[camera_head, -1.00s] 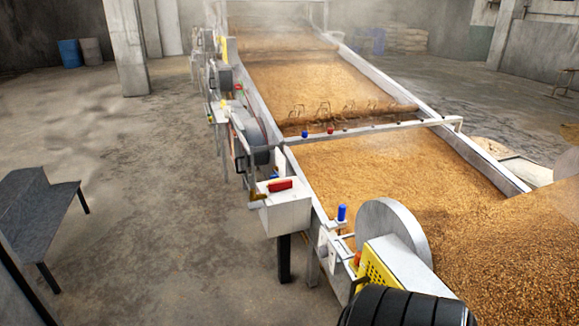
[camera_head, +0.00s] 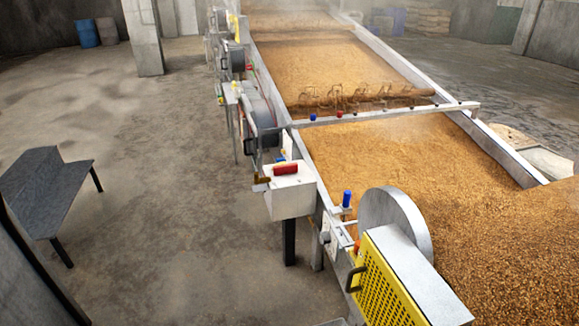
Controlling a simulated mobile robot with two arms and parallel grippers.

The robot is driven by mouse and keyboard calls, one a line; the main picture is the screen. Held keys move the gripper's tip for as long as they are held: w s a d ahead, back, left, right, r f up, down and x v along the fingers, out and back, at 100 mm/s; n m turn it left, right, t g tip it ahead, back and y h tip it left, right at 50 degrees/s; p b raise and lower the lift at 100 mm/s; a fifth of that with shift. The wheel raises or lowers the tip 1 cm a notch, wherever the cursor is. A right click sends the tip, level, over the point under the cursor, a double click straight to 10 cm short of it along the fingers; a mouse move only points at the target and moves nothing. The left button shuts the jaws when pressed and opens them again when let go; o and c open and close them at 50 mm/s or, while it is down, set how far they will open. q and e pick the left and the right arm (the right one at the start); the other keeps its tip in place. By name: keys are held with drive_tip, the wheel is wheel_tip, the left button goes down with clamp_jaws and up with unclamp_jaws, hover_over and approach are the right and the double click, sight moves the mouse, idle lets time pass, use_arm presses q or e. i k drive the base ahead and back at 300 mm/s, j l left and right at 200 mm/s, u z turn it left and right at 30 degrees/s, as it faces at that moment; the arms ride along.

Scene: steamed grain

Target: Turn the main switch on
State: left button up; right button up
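A white control box (camera_head: 291,197) stands on a dark leg at the left side of the grain bed. A red part (camera_head: 286,169), which may be a switch, sits on its top, and a small brown lever-like part (camera_head: 261,182) shows at its left edge. Nearer, a light panel (camera_head: 329,238) with a dark knob is fixed to the machine's side, below a blue cylinder (camera_head: 347,199). I cannot tell which of these is the main switch, or its position. Neither of my grippers is in view.
The long grain bed (camera_head: 345,75) runs away from me, with loose grain at right. A yellow perforated guard (camera_head: 390,285) and a grey wheel (camera_head: 396,219) stand close in front. A dark bench (camera_head: 48,185) is at left. The concrete floor (camera_head: 170,190) between is clear.

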sight(280, 168)
drive_tip(key=i+j+u, duration=0.45)
drive_tip(key=i+u, duration=0.15)
drive_tip(key=i+j+z, duration=0.1)
drive_tip(key=i, duration=0.75)
